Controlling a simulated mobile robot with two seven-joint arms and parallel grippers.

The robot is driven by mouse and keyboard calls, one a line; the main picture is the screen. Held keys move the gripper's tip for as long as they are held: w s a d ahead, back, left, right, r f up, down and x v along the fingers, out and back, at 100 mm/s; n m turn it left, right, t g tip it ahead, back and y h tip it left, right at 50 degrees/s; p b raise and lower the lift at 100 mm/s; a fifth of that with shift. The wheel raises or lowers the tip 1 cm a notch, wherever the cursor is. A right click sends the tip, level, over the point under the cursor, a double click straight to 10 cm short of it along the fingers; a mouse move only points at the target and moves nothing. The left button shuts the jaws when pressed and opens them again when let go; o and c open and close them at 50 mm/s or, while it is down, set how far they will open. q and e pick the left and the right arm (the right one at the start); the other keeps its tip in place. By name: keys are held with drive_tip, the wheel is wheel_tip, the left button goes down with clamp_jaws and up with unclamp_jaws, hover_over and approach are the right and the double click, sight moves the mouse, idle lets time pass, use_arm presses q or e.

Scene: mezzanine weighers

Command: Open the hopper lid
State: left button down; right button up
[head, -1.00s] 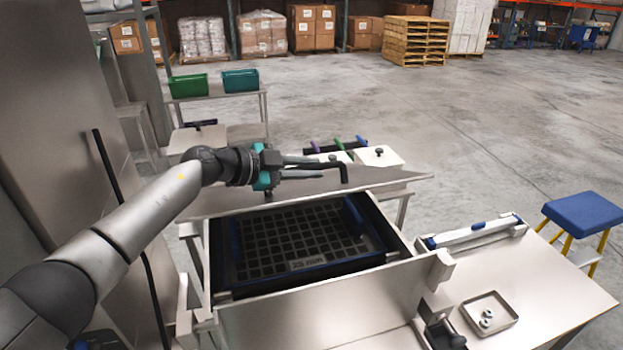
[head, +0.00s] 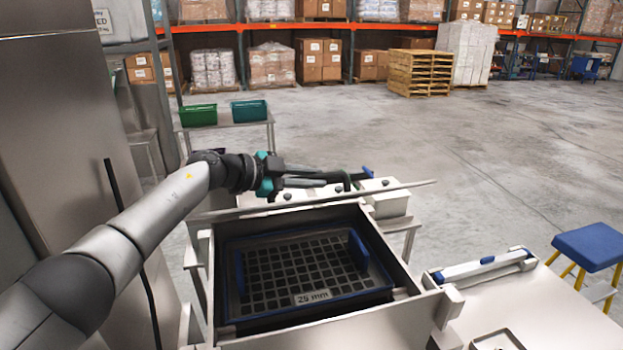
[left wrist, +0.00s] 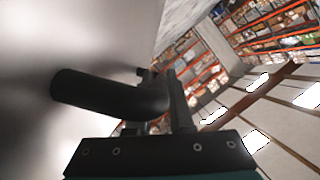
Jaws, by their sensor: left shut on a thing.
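The grey hopper lid (head: 405,187) is a flat plate raised at the back of the hopper (head: 350,328), seen almost edge-on in the head view. The hopper mouth is uncovered and shows a dark grid screen (head: 300,268) with a "25 mm" label. My left gripper (head: 340,181) is shut on the lid's black bar handle (head: 352,179), above the plate. In the left wrist view, the bent black handle (left wrist: 110,95) crosses in front of the fingers, beside the pale lid face (left wrist: 60,35). My right gripper is not in view.
A bench (head: 545,310) at the right carries a white and blue device (head: 485,266). A blue-topped stool (head: 592,246) stands beyond it. Green (head: 198,115) and teal (head: 249,111) bins sit on a rear table. A tall metal cabinet (head: 50,120) stands at the left. Floor at the right rear is clear.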

use_arm(q)
drive_tip(key=c, duration=0.8)
unclamp_jaws()
drive_tip(key=b+v, duration=0.1)
drive_tip(key=v, duration=1.4)
drive_tip(key=shift+s+a+r, duration=0.1)
